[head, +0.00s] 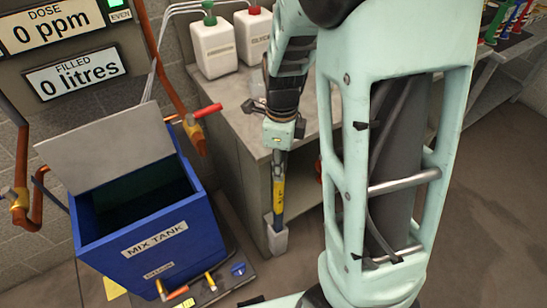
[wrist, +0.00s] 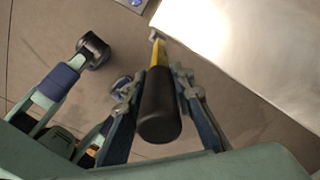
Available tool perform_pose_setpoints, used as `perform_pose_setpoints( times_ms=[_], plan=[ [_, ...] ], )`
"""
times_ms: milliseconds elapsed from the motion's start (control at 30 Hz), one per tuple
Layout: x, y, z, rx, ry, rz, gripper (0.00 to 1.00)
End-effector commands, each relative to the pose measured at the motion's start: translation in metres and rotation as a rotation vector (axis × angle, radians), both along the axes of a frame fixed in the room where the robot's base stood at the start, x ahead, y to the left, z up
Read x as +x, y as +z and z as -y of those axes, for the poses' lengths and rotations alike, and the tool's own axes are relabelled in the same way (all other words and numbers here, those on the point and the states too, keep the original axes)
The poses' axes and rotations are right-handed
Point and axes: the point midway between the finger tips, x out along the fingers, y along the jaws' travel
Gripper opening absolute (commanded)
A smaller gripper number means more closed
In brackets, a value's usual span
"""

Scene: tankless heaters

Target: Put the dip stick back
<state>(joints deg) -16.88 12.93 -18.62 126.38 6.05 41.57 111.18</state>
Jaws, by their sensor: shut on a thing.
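The dip stick (head: 279,190) is a thin upright stick with a yellow section, seen below my gripper (head: 280,160) in the head view. Its black handle (wrist: 160,112) and yellow shaft (wrist: 157,54) show in the wrist view. My gripper (wrist: 158,88) is shut on the dip stick, with a finger on each side of the handle. The stick's lower end meets a pale grey holder (head: 277,241) at the side of the bench. I cannot tell how deep the end sits in it.
A blue mix tank (head: 165,245) with its grey lid (head: 105,150) raised stands left of the stick. The grey bench (head: 237,100) carries white jugs (head: 214,48) at the back. Copper pipes and a red-handled valve (head: 207,111) are near the tank.

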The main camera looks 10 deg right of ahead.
Motion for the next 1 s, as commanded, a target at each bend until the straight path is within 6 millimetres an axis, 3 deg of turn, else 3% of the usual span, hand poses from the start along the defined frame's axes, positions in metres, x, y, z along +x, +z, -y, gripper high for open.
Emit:
perform_pose_setpoints(
  times_ms=[167, 400, 767, 800, 933, 1000],
  plan=[
    [0.0, -0.013, 0.0, 0.0, -0.001, -0.001, 0.0],
    [0.0, -0.046, 0.001, 0.0, -0.001, -0.001, 0.0],
    [0.0, -0.049, 0.0, 0.0, -0.001, 0.001, 0.0],
    [0.0, -0.049, 0.0, 0.0, -0.001, 0.001, 0.24],
    [0.0, -0.049, 0.0, 0.0, -0.001, 0.001, 0.39],
    [0.0, -0.048, 0.0, 0.0, -0.001, 0.001, 0.4]
  ],
)
